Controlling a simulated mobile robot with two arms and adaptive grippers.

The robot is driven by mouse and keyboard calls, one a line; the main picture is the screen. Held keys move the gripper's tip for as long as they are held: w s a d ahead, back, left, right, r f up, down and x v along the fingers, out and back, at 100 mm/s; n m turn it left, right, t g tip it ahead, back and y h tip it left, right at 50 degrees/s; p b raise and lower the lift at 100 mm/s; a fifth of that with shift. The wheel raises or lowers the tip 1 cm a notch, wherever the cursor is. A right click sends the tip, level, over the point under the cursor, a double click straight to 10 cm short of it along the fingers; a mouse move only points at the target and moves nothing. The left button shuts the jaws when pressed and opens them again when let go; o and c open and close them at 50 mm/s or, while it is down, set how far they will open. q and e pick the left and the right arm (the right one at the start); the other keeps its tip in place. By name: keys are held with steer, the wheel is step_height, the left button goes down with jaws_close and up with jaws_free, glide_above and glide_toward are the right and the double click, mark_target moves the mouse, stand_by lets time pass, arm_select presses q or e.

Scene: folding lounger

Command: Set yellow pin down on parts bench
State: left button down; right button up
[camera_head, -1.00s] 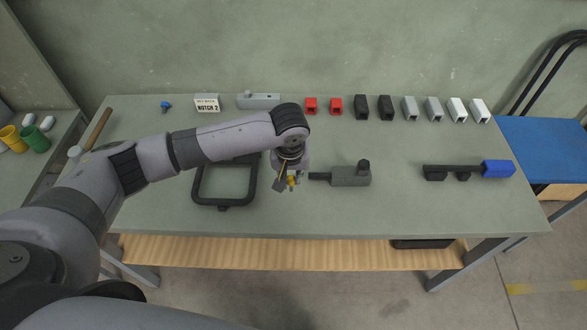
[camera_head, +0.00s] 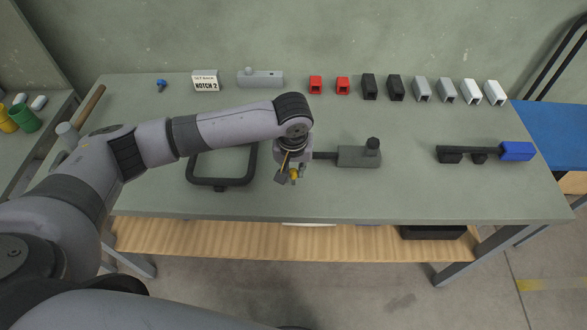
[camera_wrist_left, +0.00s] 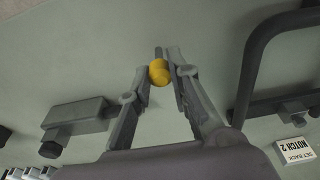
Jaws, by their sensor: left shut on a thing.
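The yellow pin (camera_head: 294,174) shows as a small yellow piece at the tip of my left gripper (camera_head: 290,176), above the front middle of the parts bench (camera_head: 400,200). In the left wrist view, the yellow pin (camera_wrist_left: 158,72) sits between the fingertips of my left gripper (camera_wrist_left: 164,70), which is shut on it. The bench top (camera_wrist_left: 185,30) shows around and behind it. I cannot tell whether the pin touches the bench. My right gripper is not in view.
A black frame (camera_head: 222,184) lies left of the gripper, and a grey block with a knob (camera_head: 358,156) lies close on its right. Red, black, grey and white caps line the back edge. A sign reading "NOTCH 2" (camera_head: 206,84) stands back left. The bench's front right is clear.

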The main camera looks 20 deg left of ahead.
arm_select(q)
steer(key=shift+s, duration=0.1)
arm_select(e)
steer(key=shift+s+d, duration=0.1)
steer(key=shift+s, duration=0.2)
arm_select(q)
steer(key=shift+f, duration=0.1)
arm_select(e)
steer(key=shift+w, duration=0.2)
arm_select(q)
steer(key=shift+f, duration=0.2)
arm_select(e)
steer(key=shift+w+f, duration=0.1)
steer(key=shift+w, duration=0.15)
arm_select(q)
steer(key=shift+f, duration=0.2)
steer(key=c, duration=1.4)
jaws_free()
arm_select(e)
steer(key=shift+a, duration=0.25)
arm_select(q)
steer(key=shift+r, duration=0.1)
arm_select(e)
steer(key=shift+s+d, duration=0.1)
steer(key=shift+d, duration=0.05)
